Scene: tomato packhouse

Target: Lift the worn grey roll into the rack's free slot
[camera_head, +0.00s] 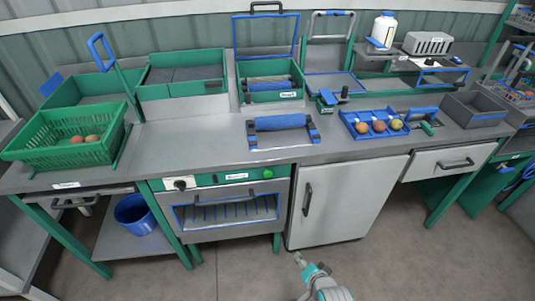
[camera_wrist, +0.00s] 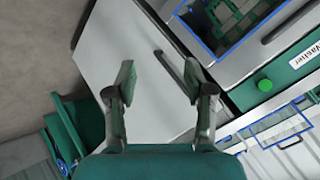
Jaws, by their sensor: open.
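My gripper (camera_head: 304,263) is low in front of the white cabinet, well away from the box and rack. In the wrist view my gripper (camera_wrist: 158,82) is open and empty, facing the cabinet door.
The blue tray (camera_head: 399,114) with tomatoes stands right of the rack. A green crate (camera_head: 65,153) is at the left. A raised blue-framed lid (camera_head: 266,36) stands behind the box. The cabinet (camera_head: 345,200) and oven (camera_head: 225,208) front the counter; floor is clear.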

